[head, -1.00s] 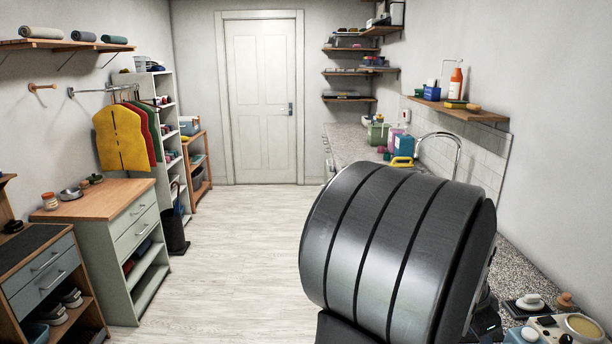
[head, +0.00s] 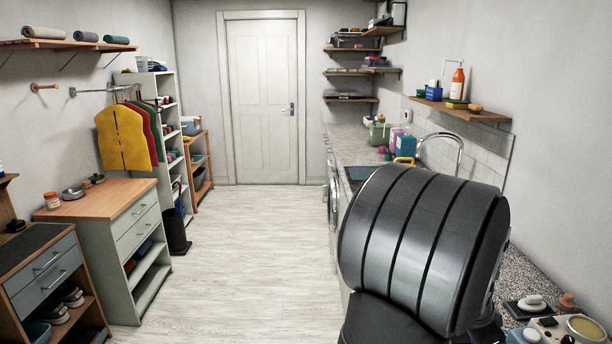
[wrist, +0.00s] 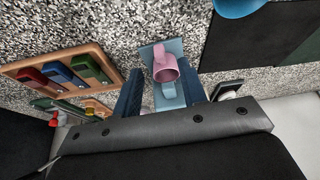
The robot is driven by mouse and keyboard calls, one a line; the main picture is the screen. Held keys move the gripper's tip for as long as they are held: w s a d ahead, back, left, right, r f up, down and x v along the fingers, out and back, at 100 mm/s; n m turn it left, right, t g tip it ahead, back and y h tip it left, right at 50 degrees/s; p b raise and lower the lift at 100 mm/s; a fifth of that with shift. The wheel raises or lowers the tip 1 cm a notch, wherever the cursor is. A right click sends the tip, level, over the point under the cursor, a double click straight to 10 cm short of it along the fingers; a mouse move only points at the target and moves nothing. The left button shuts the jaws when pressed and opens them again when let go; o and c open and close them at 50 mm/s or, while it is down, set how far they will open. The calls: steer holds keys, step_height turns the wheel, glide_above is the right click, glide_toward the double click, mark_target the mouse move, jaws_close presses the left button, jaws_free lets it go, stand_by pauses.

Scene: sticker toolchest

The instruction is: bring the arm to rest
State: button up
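In the wrist view my gripper (wrist: 161,74) has its two dark blue fingers spread wide apart, so it is open. A pink cup-like thing (wrist: 166,68) and a light blue piece (wrist: 170,97) show between and beyond the fingers, over the speckled counter (wrist: 125,30). I see neither finger closed on them. In the head view a large dark grey banded part of my arm (head: 420,245) fills the lower right. It hides much of the counter, and my gripper is not seen there.
A wooden tray (wrist: 62,68) with red, blue and green pieces lies left in the wrist view. A dark mat (wrist: 250,40) lies right. In the head view the counter has a faucet (head: 448,137) and a gadget with a round dial (head: 565,328). The floor (head: 235,240) is clear.

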steer(key=x, duration=0.4)
steer(key=shift+f, duration=0.4)
steer(key=shift+d, duration=0.15)
steer(key=a, duration=0.4)
steer(key=shift+s, duration=0.15)
step_height(320, 180, up, 4)
steer(key=shift+f, duration=0.15)
steer(key=shift+a+r, duration=0.15)
steer(key=shift+r, duration=0.5)
steer(key=shift+o, duration=0.4)
